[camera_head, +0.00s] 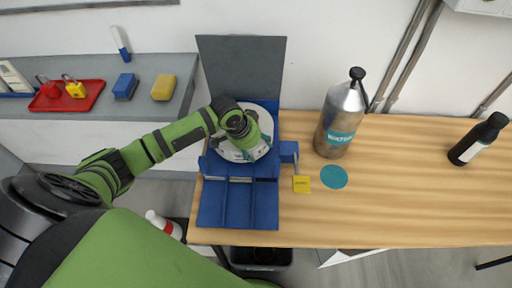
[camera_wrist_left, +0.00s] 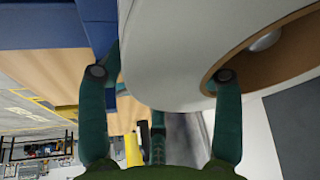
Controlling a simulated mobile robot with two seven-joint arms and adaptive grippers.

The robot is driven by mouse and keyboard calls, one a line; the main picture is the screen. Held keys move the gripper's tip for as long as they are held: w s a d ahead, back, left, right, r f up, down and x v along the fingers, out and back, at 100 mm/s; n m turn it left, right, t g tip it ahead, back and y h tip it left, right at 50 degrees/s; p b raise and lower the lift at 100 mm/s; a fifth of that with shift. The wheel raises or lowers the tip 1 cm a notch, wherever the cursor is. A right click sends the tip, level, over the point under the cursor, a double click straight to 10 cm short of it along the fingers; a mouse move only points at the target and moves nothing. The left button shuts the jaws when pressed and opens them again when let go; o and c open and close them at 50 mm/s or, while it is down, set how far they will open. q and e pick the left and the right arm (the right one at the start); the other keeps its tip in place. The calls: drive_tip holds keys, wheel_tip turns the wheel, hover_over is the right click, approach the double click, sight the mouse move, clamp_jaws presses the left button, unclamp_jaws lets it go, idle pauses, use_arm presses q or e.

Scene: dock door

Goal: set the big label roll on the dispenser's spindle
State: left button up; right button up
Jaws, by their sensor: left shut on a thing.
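The big label roll (camera_head: 231,151) is white and shows at the blue dispenser (camera_head: 240,205), largely covered by my left gripper (camera_head: 254,143). In the left wrist view the roll (camera_wrist_left: 180,50) fills the top, with a brown cardboard core (camera_wrist_left: 290,48). My left gripper (camera_wrist_left: 160,75) is shut on the roll's wall, one teal finger at the core opening and the other on the outer side. A pale rounded piece (camera_wrist_left: 266,40) shows inside the core; I cannot tell if it is the spindle. Whether the roll rests on the dispenser is hidden. My right gripper is not in view.
A steel water bottle (camera_head: 340,120), a teal disc (camera_head: 334,177) and a yellow note (camera_head: 301,184) are right of the dispenser on the wooden table (camera_head: 410,210). A dark bottle (camera_head: 479,139) stands farther right. A grey panel (camera_head: 241,68) rises behind the dispenser. A red tray (camera_head: 90,96) is at left.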

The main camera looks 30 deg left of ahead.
use_arm(q)
drive_tip(key=shift+w+a+f, duration=0.1)
drive_tip(key=shift+w+f, duration=0.2)
drive_tip(key=shift+f, duration=0.45)
drive_tip(key=o, duration=1.7)
drive_tip(key=shift+s+f, duration=0.15)
drive_tip(key=v, duration=1.2)
